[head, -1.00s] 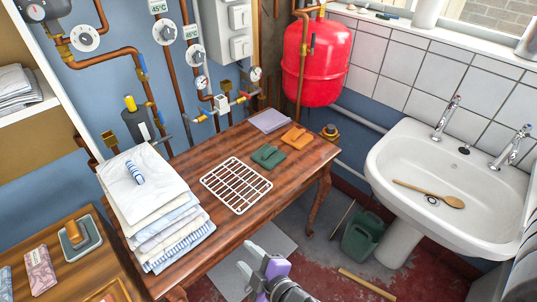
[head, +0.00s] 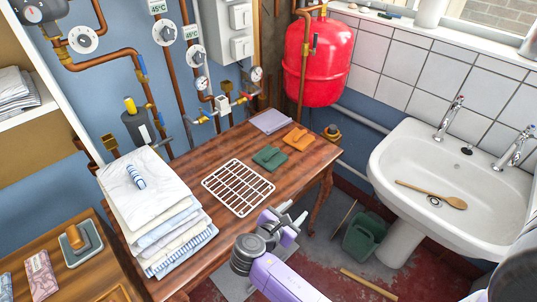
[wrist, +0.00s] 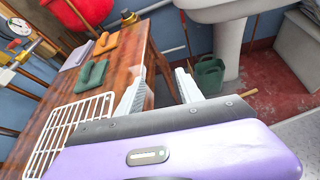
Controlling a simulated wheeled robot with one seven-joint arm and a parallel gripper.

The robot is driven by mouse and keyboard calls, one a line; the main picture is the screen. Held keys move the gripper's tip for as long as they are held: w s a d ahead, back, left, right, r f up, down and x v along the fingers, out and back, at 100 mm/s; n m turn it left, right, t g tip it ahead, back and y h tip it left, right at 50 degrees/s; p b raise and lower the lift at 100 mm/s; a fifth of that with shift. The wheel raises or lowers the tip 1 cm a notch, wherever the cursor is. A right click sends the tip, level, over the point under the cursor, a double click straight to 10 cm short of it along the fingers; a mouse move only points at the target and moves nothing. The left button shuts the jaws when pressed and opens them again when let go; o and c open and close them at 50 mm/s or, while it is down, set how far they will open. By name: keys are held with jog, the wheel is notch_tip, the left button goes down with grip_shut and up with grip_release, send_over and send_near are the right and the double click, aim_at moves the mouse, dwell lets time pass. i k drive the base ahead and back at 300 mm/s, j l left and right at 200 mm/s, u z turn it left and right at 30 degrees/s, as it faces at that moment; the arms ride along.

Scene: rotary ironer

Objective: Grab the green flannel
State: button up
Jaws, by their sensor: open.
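The green flannel (head: 269,158) lies folded on the wooden table, behind the white wire rack and left of an orange flannel (head: 298,138). It also shows in the wrist view (wrist: 92,76), left of my fingers. My gripper (head: 292,216) is at the table's front right edge, nearer the camera than the flannel and apart from it. In the wrist view my gripper (wrist: 160,90) has its two fingers spread, with nothing between them.
A white wire rack (head: 238,188) lies before the flannel. A lilac cloth (head: 270,121) lies behind it. A stack of folded linen (head: 150,205) stands at the table's left. A red tank (head: 316,60) hangs behind. A white sink (head: 440,160) is at right.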

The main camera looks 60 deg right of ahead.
aim_at(270, 158)
jog(key=i+l, duration=0.25)
jog(key=i, duration=0.15)
jog(key=i+l, duration=0.3)
jog(key=i, duration=0.15)
